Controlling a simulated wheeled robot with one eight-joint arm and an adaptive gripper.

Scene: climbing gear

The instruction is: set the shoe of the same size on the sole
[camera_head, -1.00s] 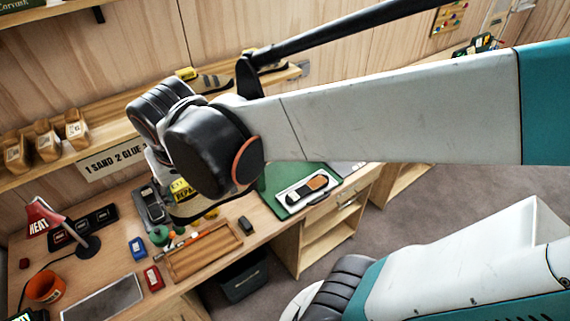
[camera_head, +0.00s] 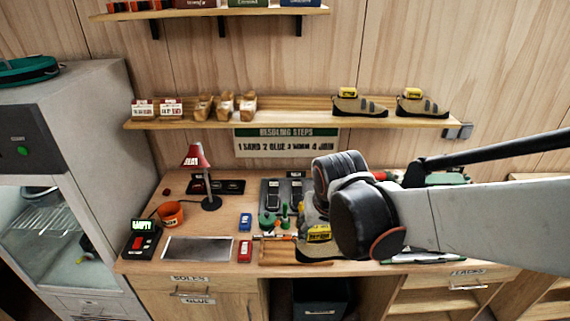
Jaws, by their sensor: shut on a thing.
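A tan and black shoe with a yellow tag (camera_head: 318,234) shows below my dark wrist, over the front of the bench. My gripper (camera_head: 312,212) is shut on this shoe; its fingertips are mostly hidden by the wrist. The tag's writing is too small to read surely. Two similar tan shoes with yellow tags, a left one (camera_head: 358,106) and a right one (camera_head: 421,107), stand on the wall shelf.
A grey cabinet (camera_head: 85,110) stands left.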

